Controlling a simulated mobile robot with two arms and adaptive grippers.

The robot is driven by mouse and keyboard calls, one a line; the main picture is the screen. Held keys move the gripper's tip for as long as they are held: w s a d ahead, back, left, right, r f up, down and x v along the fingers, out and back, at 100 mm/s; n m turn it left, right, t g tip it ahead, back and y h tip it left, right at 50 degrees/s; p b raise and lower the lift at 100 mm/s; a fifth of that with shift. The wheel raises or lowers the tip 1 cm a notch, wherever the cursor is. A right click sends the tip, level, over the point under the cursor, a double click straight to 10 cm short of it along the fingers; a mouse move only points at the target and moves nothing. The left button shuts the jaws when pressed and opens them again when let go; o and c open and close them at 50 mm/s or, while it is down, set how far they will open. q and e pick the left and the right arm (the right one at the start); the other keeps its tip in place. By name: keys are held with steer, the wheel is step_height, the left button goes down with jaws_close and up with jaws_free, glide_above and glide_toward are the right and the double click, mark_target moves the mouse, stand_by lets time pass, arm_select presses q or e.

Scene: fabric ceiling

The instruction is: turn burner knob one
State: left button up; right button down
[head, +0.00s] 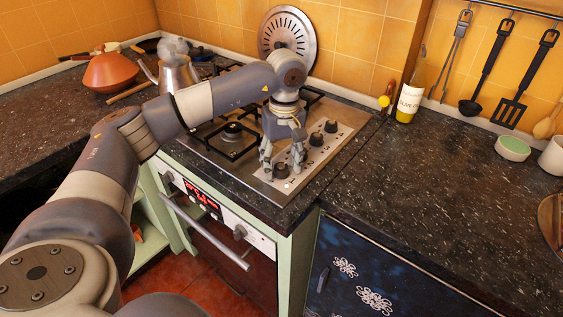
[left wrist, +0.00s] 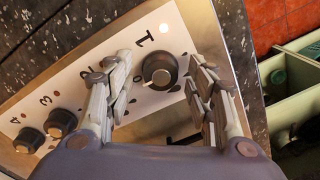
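Burner knob one (head: 281,171) is a dark round knob on the light control strip (head: 322,150) at the front right of the hob. In the left wrist view, knob one (left wrist: 160,71) sits beside the printed "1", with a bright spot near it. My left gripper (head: 283,163) points down over the knob. In the left wrist view, my left gripper (left wrist: 163,80) is open, one finger on each side of the knob with a visible gap. Whether the fingertips reach down to knob height is hard to tell. My right gripper is not in view.
Knob three (left wrist: 62,122) and knob four (left wrist: 30,138) stand farther along the strip; knob two is hidden behind a finger. A kettle (head: 178,75) and an orange pot (head: 110,73) stand at the back left. An oil bottle (head: 410,97) stands behind. The right worktop (head: 450,180) is mostly clear.

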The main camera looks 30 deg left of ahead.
arm_select(q)
step_height(320, 180, up, 12)
steer(key=shift+w+d, duration=0.15)
stand_by(0.6)
stand_by(0.5)
